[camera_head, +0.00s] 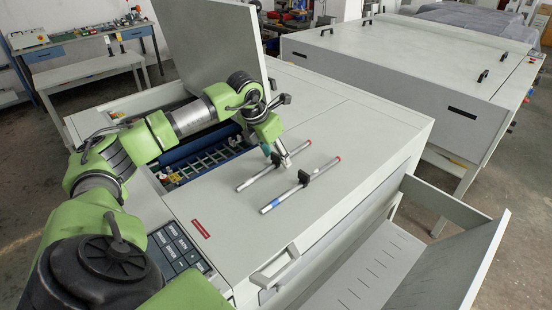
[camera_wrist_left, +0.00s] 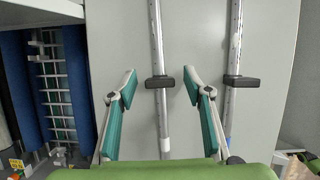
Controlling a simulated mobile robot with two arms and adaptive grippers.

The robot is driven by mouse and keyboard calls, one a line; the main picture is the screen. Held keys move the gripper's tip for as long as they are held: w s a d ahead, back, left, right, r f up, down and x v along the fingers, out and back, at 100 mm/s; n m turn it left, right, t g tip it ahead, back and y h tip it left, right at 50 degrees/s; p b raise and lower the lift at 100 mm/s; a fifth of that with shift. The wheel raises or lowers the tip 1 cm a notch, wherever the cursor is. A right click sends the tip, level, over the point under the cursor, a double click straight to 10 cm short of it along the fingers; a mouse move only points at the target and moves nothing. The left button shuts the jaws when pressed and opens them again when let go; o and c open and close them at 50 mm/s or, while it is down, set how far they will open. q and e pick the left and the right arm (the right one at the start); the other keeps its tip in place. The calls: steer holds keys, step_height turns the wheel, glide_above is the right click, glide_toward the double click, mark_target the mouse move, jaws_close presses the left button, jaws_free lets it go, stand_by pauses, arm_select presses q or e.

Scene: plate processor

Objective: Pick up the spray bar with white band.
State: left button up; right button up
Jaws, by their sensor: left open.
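The spray bar with white band (camera_head: 257,178) lies on the flat grey top of the machine, with a black clip (camera_wrist_left: 159,82) at its middle. In the wrist view its white band (camera_wrist_left: 165,144) shows low in the picture, close to the green gripper body. My left gripper (camera_head: 277,157) is over this bar, its fingers open. In the wrist view the left gripper (camera_wrist_left: 160,76) has one finger on each side of the bar, apart from it. A second bar with a blue band (camera_head: 275,204) lies parallel, to the right. My right gripper is not in view.
An opening with blue rollers and a metal grid (camera_wrist_left: 54,90) is left of the bars, under a raised lid (camera_head: 208,40). A drawer-like tray (camera_head: 370,275) juts out at the front right. The machine top (camera_head: 355,125) beyond the bars is clear.

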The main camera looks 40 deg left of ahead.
arm_select(q)
steer(key=shift+w+f, duration=0.15)
steer(key=shift+f, duration=0.15)
steer(key=c, duration=1.3)
steer(key=shift+r, duration=0.1)
steer(key=shift+r, duration=0.1)
